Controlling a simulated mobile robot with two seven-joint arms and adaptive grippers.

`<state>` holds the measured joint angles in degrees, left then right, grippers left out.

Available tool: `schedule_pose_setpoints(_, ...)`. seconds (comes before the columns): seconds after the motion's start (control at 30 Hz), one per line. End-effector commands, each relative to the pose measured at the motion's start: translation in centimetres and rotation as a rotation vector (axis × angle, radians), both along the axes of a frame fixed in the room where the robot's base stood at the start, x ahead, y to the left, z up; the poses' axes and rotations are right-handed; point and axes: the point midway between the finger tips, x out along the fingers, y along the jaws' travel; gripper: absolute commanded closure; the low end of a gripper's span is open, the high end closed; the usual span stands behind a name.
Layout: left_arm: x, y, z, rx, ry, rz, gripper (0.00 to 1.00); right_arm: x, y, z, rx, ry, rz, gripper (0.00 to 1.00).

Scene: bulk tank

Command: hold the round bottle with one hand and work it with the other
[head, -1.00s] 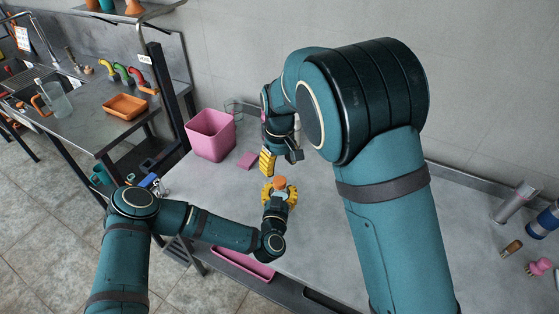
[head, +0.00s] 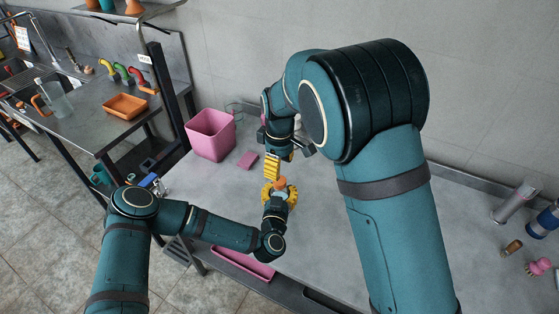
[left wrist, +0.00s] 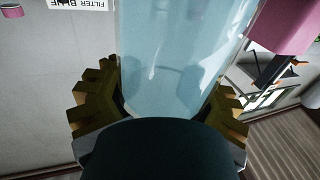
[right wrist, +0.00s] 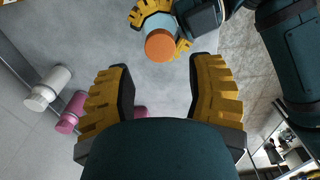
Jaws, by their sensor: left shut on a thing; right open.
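The round bottle has a pale blue, see-through body (left wrist: 180,50) and an orange cap (right wrist: 160,45). The cap also shows in the head view (head: 280,183). My left gripper (head: 278,196) is shut on the bottle's body, one yellow finger on each side in the left wrist view (left wrist: 160,98). The cap stands clear of these fingers. My right gripper (head: 272,167) is open and empty just above and beside the cap. In the right wrist view, the cap lies ahead of its spread fingertips (right wrist: 164,64), apart from them. The lower bottle is hidden in the head view.
A metal cylinder (head: 514,203), a dark blue bottle (head: 546,219) and small brushes are at far right.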

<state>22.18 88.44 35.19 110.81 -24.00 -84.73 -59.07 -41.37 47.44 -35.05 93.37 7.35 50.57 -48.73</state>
Motion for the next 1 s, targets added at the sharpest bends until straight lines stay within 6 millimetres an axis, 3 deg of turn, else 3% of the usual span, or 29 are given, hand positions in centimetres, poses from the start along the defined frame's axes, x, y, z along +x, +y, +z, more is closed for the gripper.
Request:
schedule_pose_setpoints(0.4, 0.0, 0.0, 0.0, 0.000, -0.001, 0.000, 1.00, 0.0, 0.0, -5.8, -0.001, 0.001, -0.001, 0.46)
schedule_pose_setpoints(0.87, 0.0, 0.0, 0.0, 0.000, -0.001, 0.000, 1.00, 0.0, 0.0, -6.7, 0.001, -0.001, -0.002, 0.44)
schedule_pose_setpoints(1.0, 0.0, 0.0, 0.0, 0.000, -0.001, 0.000, 1.00, 0.0, 0.0, -6.6, 0.001, -0.001, -0.001, 0.93)
